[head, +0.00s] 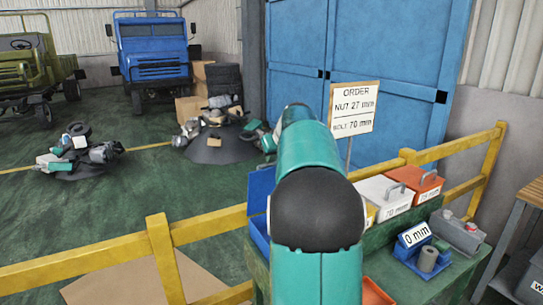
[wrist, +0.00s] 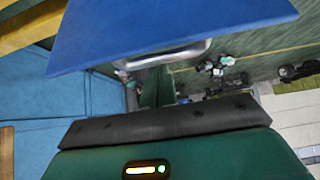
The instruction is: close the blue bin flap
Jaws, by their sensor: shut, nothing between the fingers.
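The blue bin flap (head: 261,188) stands raised above the blue bin (head: 258,234), left of my arm in the head view. My arm hides much of the bin and my gripper there. In the wrist view the flap (wrist: 170,30) fills the top as a broad blue panel, with a grey handle (wrist: 165,55) along its lower edge. My gripper (wrist: 157,78) is shut and empty, its narrow green fingers pointing up toward the handle. I cannot tell whether they touch it.
White (head: 384,198) and orange (head: 411,184) lidded bins stand right of my arm on the green bench (head: 452,264). An order sign (head: 354,107) stands behind. A yellow rail (head: 205,226) runs past the bench. A blue block with a "0 mm" label (head: 414,236) sits at right.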

